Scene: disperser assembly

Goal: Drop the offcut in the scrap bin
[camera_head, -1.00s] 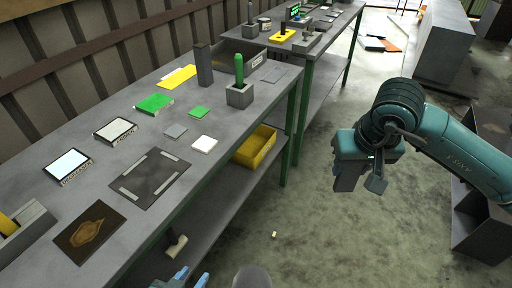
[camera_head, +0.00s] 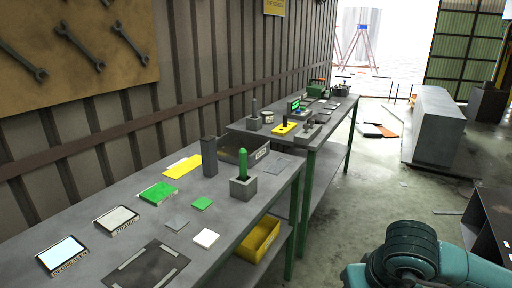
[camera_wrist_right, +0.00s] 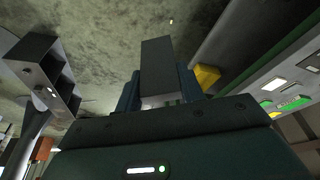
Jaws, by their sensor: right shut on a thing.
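My right gripper (camera_wrist_right: 158,92) is shut on a plain grey block (camera_wrist_right: 158,65), which looks like the offcut. The block sticks out beyond the fingers, over the concrete floor in the right wrist view. In the head view only the teal right arm (camera_head: 410,255) shows at the bottom right; its fingers and the block are below the frame. My left gripper is not in view. I cannot tell for sure which container is the scrap bin. A yellow bin (camera_head: 258,241) sits on the bench's lower shelf, and it also shows in the right wrist view (camera_wrist_right: 207,77).
A dark open-sided box (camera_head: 490,215) stands on the floor at the right. The bench (camera_head: 100,222) holds flat plates, a green peg (camera_head: 243,164) in a grey block, a dark post (camera_head: 209,157) and a grey labelled tray (camera_head: 258,153). Floor between bench and box is mostly clear.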

